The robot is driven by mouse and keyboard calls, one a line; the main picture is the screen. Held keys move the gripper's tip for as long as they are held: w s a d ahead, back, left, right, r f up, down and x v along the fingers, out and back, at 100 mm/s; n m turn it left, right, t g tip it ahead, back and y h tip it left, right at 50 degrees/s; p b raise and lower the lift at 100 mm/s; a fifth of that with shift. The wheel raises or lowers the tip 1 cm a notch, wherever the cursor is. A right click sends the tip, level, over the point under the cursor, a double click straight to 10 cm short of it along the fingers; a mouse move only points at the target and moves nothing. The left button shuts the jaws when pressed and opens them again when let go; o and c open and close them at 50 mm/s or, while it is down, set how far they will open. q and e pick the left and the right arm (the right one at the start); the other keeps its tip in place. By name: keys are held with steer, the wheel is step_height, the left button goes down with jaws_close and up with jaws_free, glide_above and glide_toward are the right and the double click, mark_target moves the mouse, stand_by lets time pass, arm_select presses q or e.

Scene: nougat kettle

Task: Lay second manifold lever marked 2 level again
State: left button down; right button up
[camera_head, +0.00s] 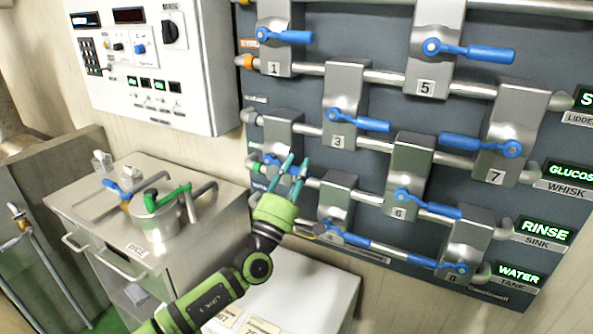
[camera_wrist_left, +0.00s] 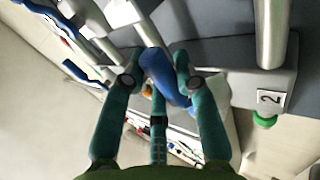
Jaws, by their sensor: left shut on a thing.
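The second manifold lever (camera_wrist_left: 162,78) is blue and lies between the fingers of my left gripper in the left wrist view. It joins a grey valve block (camera_wrist_left: 225,85) with a plate marked 2 (camera_wrist_left: 270,98). My left gripper (camera_head: 297,166) is shut on this lever, at the lower left of the manifold in the head view. There the fingers and wrist hide most of the lever and its number plate, so I cannot tell its exact angle. A little blue of the lever (camera_head: 270,161) shows left of the fingers. My right gripper is in neither view.
Close by are the blue levers of block 3 (camera_head: 360,123), block 6 (camera_head: 430,204) and the lower block at the bottom (camera_head: 345,239). A steel cart (camera_head: 85,200) with a kettle (camera_head: 155,215) stands left. A white control box (camera_head: 150,60) hangs above.

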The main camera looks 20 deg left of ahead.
arm_select(q)
steer(key=c, duration=0.9)
jaws_free()
steer(key=v, duration=1.2)
steer(key=shift+a+f+n, duration=0.1)
steer(key=shift+n, duration=0.2)
